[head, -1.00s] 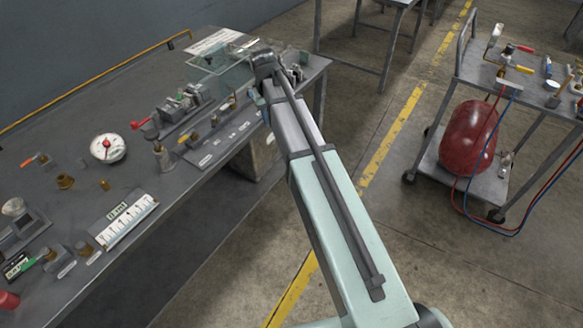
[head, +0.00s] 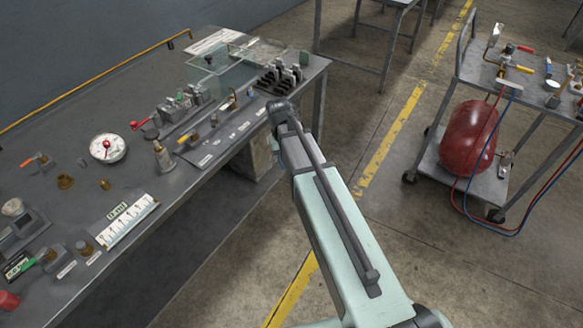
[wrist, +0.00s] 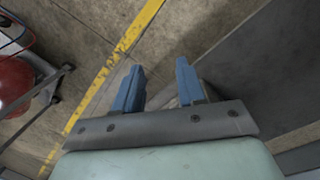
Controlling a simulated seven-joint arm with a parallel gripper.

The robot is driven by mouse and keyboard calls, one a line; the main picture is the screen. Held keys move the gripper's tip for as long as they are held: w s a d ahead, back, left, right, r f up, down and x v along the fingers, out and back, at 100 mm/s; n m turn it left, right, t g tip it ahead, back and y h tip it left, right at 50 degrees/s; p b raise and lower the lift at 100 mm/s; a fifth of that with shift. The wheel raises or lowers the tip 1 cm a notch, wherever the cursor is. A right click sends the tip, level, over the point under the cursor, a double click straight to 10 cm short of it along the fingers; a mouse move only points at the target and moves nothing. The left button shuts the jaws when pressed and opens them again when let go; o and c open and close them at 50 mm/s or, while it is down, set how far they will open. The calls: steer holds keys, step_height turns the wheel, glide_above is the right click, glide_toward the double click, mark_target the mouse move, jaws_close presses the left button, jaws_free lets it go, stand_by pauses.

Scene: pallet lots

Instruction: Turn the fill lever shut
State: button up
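Several levers show in the head view, and I cannot tell from the pictures which one is the fill lever. A yellow-handled valve (head: 518,68) sits on the cart. In the wrist view my gripper (wrist: 160,84) has its two blue fingers apart with nothing between them, above the floor.
The cart (head: 440,152) at right holds a red cylinder (head: 467,140) with red and blue hoses. Open floor lies between them.

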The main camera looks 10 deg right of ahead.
steer(key=shift+s+d+f+g, duration=0.2)
steer(key=shift+s+f, duration=0.2)
steer(key=shift+f, duration=0.3)
steer(key=shift+s+d+f+g, duration=0.1)
steer(key=shift+s+d+f, duration=0.2)
steer(key=shift+f, duration=0.4)
steer(key=shift+a, duration=0.15)
step_height(320, 180, up, 33)
steer(key=m+t+y, duration=0.1)
glide_above(251, 94)
step_height(251, 94, down, 14)
steer(key=shift+w+r, duration=0.1)
steer(key=shift+r, duration=0.15)
jaws_close()
